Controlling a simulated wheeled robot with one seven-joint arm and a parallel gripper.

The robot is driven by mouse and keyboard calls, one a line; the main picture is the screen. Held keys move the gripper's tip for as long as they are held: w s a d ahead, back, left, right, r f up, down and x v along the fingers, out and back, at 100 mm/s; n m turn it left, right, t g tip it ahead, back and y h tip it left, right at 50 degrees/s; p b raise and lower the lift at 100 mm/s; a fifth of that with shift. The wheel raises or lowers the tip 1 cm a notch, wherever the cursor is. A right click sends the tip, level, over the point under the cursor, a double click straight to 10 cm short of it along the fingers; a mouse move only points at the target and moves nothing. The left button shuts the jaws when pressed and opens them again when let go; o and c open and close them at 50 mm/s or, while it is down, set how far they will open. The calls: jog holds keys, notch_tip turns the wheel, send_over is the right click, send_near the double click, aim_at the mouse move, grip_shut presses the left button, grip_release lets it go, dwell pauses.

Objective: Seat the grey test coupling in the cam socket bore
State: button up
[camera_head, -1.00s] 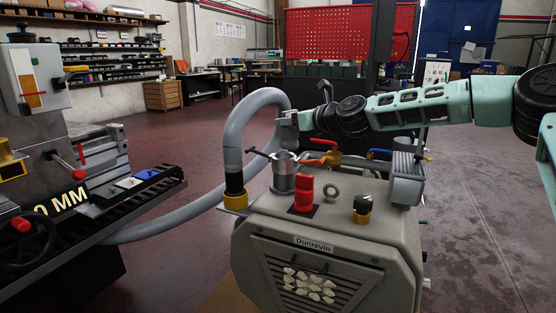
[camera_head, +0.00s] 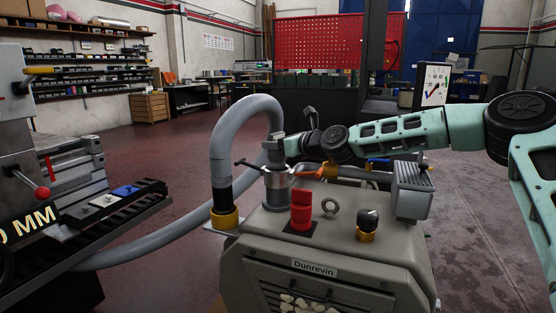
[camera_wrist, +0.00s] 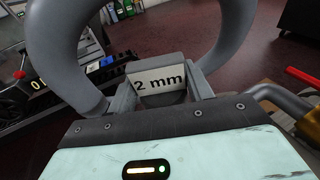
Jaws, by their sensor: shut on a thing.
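The grey test coupling (camera_wrist: 160,62) is between the two fingers of my gripper (camera_wrist: 160,100) in the wrist view. It carries a white label reading "2 mm", possibly cut off at its left end. In the head view, my gripper (camera_head: 276,147) is shut on the coupling, directly over the cam socket (camera_head: 277,183), a grey metal cylinder on top of the vacuum unit with a dark lever at its left and an orange one at its right. The coupling's lower end meets or overlaps the socket's top in the picture. The bore is hidden, so I cannot tell whether the coupling is inside it.
A thick grey hose (camera_head: 217,140) arches close behind and left of my gripper. A red fitting (camera_head: 301,212), a metal ring (camera_head: 330,206) and a black-and-yellow knob (camera_head: 367,224) stand on the vacuum unit (camera_head: 275,228). A grey finned part (camera_head: 412,190) is at its right.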

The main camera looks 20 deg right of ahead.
aim_at(277, 157)
jog(key=shift+g, duration=0.3)
jog(key=f, duration=0.4)
jog(key=shift+s+f, duration=0.15)
jog(key=shift+s, duration=0.15)
jog(key=shift+w+a+f, duration=0.1)
jog(key=shift+f, duration=0.1)
grip_shut()
jog(key=o, duration=1.1)
grip_release()
jog(key=shift+f, duration=0.15)
jog(key=shift+o, duration=1.3)
jog(key=shift+w, duration=0.15)
jog(key=shift+r, duration=0.35)
